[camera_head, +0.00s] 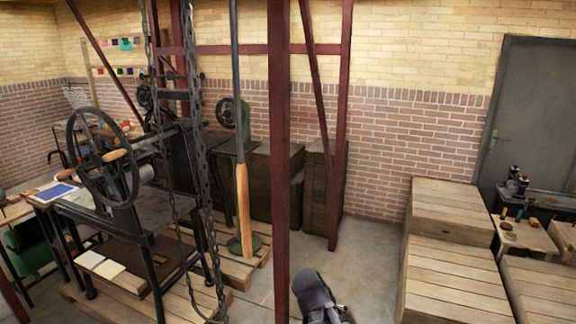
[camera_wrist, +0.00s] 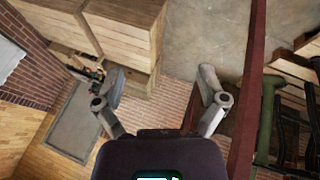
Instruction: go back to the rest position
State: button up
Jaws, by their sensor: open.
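My gripper (camera_wrist: 161,86) shows in the wrist view with its two grey fingers spread wide apart. It is open and nothing is between the fingers. Past it are the brick wall and the concrete floor (camera_wrist: 205,22). In the head view a dark rounded part of my arm rises at the bottom edge, right of the dark red post (camera_head: 281,160). The fingers cannot be made out in the head view.
The hand press (camera_head: 125,205) with its large wheel stands at left, behind hanging chains (camera_head: 200,180). Wooden crates (camera_head: 452,265) fill the right, before a grey door (camera_head: 530,115). In the wrist view a red beam (camera_wrist: 248,100) passes close right of the gripper. Some floor is bare centrally.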

jog(key=s+d+f+n+g+y+b, duration=0.2)
jog(key=s+d+f+y+b, duration=0.1)
jog(key=s+d+f+y, duration=0.1)
jog(key=shift+s+d+f+n+g+y, duration=0.35)
jog(key=shift+s+f+y, duration=0.2)
jog(key=shift+f, duration=0.5)
jog(key=shift+a, duration=0.1)
